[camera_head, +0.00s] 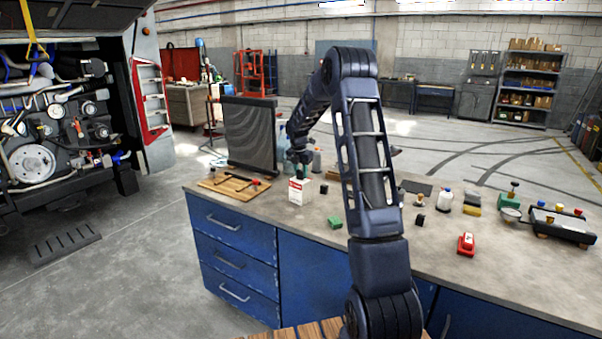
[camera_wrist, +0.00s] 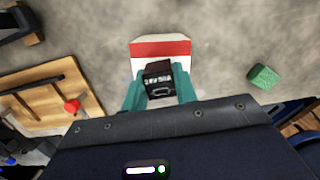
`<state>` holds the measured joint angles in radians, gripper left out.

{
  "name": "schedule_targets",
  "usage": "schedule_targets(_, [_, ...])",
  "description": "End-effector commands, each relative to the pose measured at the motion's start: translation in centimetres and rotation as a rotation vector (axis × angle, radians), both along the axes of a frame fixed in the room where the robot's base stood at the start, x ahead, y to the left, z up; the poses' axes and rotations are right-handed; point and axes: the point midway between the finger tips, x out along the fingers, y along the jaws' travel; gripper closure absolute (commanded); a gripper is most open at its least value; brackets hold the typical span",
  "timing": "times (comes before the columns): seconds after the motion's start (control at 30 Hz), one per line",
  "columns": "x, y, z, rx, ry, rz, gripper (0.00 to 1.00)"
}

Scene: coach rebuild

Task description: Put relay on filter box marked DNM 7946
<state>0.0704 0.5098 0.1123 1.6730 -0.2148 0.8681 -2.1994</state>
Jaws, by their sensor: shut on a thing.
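My gripper (camera_wrist: 159,88) has teal fingers and is shut on a small black relay (camera_wrist: 158,76) with pale markings on its face. In the wrist view the relay overlaps the near part of a white filter box (camera_wrist: 160,49) with a red band. The same white and red box (camera_head: 298,193) stands upright near the left front of the workbench in the head view, with my gripper (camera_head: 303,168) just over it. I cannot tell whether the relay touches the box top. The box's marking is too small to read.
A green block (camera_head: 335,222) lies right of the box; a wooden board with tools (camera_head: 228,184) lies left. A dark panel (camera_head: 250,135) stands behind.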

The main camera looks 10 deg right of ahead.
Motion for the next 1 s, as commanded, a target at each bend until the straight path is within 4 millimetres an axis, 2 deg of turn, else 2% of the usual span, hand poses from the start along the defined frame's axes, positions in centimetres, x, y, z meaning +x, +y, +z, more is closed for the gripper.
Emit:
schedule_targets(0.07, [0.0, 0.0, -0.2, 0.000, 0.001, 0.000, 0.94])
schedule_targets(0.1, [0.0, 0.0, -0.2, 0.000, 0.000, 0.000, 0.68])
schedule_targets(0.2, [0.0, 0.0, -0.2, 0.000, 0.000, 0.000, 0.50])
schedule_targets(0.47, [0.0, 0.0, -0.2, 0.000, 0.000, 0.000, 0.50])
schedule_targets(0.63, [0.0, 0.1, 0.8, 0.000, -0.001, 0.000, 0.50])
schedule_targets(0.77, [-0.2, 0.3, 2.8, 0.000, -0.003, 0.000, 0.50])
schedule_targets(1.0, [-0.7, 0.8, 7.4, 0.001, -0.002, 0.000, 0.50])
